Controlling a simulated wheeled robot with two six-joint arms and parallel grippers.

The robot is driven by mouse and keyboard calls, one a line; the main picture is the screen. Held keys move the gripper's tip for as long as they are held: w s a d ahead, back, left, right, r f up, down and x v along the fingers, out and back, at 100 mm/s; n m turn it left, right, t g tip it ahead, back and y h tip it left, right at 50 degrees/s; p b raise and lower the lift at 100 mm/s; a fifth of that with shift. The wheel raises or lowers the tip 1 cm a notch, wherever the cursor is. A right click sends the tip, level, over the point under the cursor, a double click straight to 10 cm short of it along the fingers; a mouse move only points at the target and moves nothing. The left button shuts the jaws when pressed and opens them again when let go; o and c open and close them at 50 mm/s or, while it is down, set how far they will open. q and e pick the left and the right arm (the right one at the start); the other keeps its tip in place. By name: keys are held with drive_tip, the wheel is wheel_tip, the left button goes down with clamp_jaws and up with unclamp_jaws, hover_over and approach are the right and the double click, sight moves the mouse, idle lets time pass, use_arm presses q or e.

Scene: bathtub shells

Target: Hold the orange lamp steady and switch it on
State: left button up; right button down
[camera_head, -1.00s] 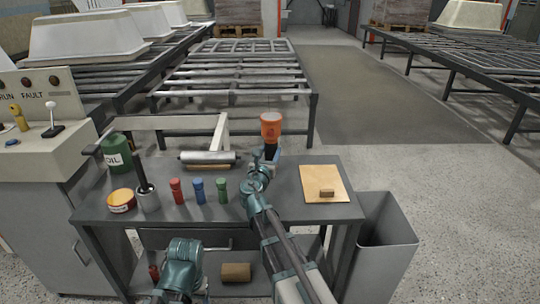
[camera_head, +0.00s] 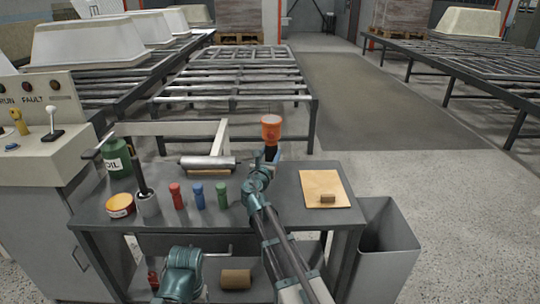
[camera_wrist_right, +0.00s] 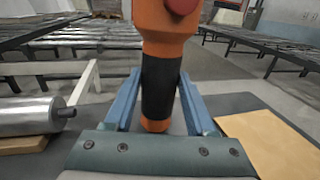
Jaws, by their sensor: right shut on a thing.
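The orange lamp (camera_head: 271,128) has an orange head above a black grip and stands roughly upright over the far edge of the grey workbench. My right gripper (camera_head: 270,157) is shut on the black grip. In the right wrist view the lamp (camera_wrist_right: 165,30) is between the two blue fingers of my right gripper (camera_wrist_right: 160,85), with a dark red round part on its head at the top edge. I cannot tell whether the lamp is lit. My left arm shows at the bottom, but its gripper is not in view.
The workbench (camera_head: 285,210) holds a green oil can (camera_head: 117,160), a tin (camera_head: 120,205), a cup (camera_head: 148,204), red, blue and green small bottles, a metal roller (camera_head: 208,162) and a tan board (camera_head: 324,188). A grey bin (camera_head: 388,255) stands at the right.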

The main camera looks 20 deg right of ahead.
use_arm(q)
drive_tip(key=shift+f+b, duration=0.3)
drive_tip(key=shift+b, duration=0.05)
idle(0.3)
clamp_jaws()
idle(3.5)
